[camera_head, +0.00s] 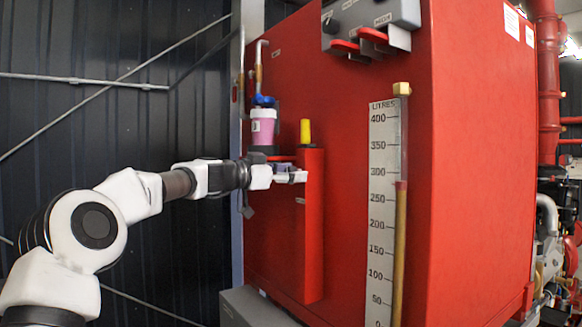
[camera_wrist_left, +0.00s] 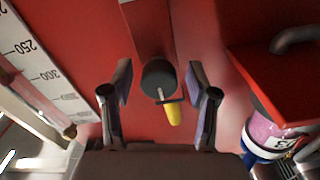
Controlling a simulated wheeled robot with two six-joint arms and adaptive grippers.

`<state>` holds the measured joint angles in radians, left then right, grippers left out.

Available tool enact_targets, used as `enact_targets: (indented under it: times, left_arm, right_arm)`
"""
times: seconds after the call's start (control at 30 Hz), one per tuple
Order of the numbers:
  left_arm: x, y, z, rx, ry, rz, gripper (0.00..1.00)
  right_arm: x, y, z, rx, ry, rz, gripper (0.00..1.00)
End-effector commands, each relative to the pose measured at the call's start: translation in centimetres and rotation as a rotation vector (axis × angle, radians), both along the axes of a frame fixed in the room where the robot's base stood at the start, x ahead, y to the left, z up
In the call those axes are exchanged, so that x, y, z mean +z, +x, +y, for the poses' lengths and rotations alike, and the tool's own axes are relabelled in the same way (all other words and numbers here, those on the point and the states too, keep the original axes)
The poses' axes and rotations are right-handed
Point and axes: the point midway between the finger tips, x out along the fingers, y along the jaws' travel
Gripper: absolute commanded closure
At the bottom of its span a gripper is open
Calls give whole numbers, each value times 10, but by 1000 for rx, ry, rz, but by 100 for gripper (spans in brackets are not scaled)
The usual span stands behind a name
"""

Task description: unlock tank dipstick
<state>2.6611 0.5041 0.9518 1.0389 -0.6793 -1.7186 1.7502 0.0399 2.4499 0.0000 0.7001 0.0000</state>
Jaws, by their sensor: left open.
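The tank dipstick shows in the head view as a yellow handle (camera_head: 305,132) standing upright at the top of a red vertical housing (camera_head: 314,235) on the tank. In the left wrist view a round black knob (camera_wrist_left: 158,76) with a thin pin sits between my fingers, and the yellow handle (camera_wrist_left: 174,115) shows just below it. My left gripper (camera_head: 291,175) is beside the housing's upper part, below the yellow handle. In the wrist view its open fingers (camera_wrist_left: 160,98) stand on both sides of the knob, with gaps. My right gripper is not in view.
A litre scale (camera_head: 383,215) with a sight tube is right of the housing. A pink canister (camera_head: 263,127) with a blue top is left of the yellow handle, close to my gripper. Red-handled levers (camera_head: 358,40) are at the top. A dark wall (camera_head: 100,120) is at left.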

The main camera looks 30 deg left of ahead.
Motion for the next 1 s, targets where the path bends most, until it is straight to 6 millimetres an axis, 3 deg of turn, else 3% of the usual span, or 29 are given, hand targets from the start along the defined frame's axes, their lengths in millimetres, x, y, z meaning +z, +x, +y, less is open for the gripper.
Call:
enact_targets:
  times: [0.17, 0.2, 0.33, 0.37, 0.77, 1.0]
  left_arm:
    - [-1, 0, 0, 0, 0, 0, 41]
    - [-1, 0, 0, 0, 0, 0, 48]
    - [-1, 0, 0, 0, 0, 0, 94]
    - [-1, 0, 0, 0, 0, 0, 100]
    - [-1, 0, 0, 1, -32, 14, 100]
    - [-2, 0, 0, 0, -142, 61, 100]
  right_arm:
    - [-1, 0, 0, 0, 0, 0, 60]
    - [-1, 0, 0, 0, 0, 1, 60]
    - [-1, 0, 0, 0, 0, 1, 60]
    - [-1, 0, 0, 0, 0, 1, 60]
    - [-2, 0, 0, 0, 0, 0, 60]
    - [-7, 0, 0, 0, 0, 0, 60]
